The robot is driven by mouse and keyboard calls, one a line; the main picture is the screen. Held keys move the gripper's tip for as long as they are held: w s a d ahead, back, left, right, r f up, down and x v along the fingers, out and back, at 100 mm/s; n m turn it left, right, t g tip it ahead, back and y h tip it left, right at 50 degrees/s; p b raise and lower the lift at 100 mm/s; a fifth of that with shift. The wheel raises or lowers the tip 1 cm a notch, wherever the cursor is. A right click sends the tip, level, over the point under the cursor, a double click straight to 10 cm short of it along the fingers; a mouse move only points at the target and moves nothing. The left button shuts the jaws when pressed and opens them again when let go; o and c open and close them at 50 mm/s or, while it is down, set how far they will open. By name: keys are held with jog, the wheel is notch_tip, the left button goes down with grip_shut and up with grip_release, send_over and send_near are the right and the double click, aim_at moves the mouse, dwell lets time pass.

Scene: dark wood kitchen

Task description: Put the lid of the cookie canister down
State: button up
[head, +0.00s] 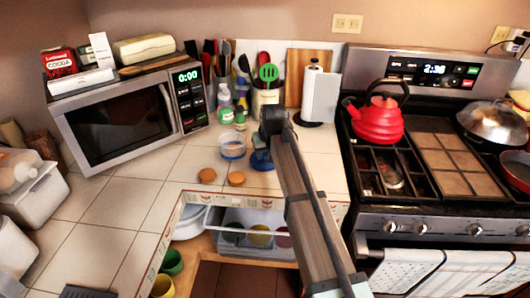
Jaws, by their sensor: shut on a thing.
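The cookie canister (232,148) is a small clear tub with a blue band, standing open on the tiled counter. My gripper (262,147) is just right of it, pointing down. It is shut on a blue lid (262,162), which is at or just above the counter; I cannot tell whether it touches. The fingertips are small and partly hidden by my arm. Two round brown cookies (207,175) (236,179) lie on the counter in front of the canister.
Behind stand bottles (226,103), a utensil crock (265,98) and a paper towel holder (320,93). A microwave (125,115) is at the left, a stove with a red kettle (380,118) at the right. An open drawer (250,218) lies below the counter edge. Counter left of the cookies is clear.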

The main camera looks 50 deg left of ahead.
jog(key=shift+f, duration=0.15)
jog(key=o, duration=1)
jog(key=v, duration=1.2)
jog(key=shift+s, duration=0.1)
jog(key=shift+d, duration=0.1)
